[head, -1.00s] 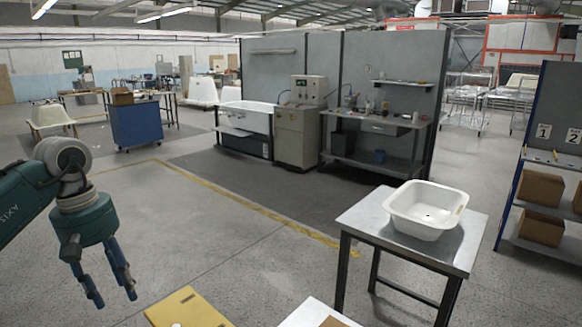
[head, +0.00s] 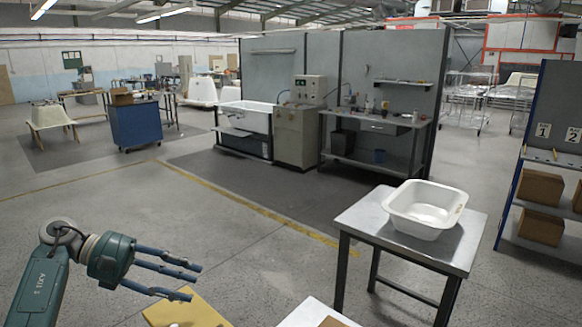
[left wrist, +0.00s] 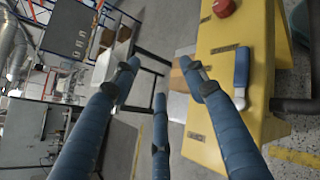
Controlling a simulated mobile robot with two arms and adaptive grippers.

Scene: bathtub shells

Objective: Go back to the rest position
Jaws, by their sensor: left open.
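My left gripper (head: 192,277) is at the lower left of the head view, with its blue fingers spread and pointing right. It is open and empty, held above the floor near a yellow surface (head: 187,309). In the left wrist view its fingers (left wrist: 160,95) reach forward with nothing between them. My right gripper shows in neither view.
A white basin (head: 428,208) sits on a metal table (head: 362,220) at the right. A shelf (head: 510,210) with cardboard boxes stands at the right edge. A blue cabinet (head: 137,126) stands at the back left. The floor in the middle is clear.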

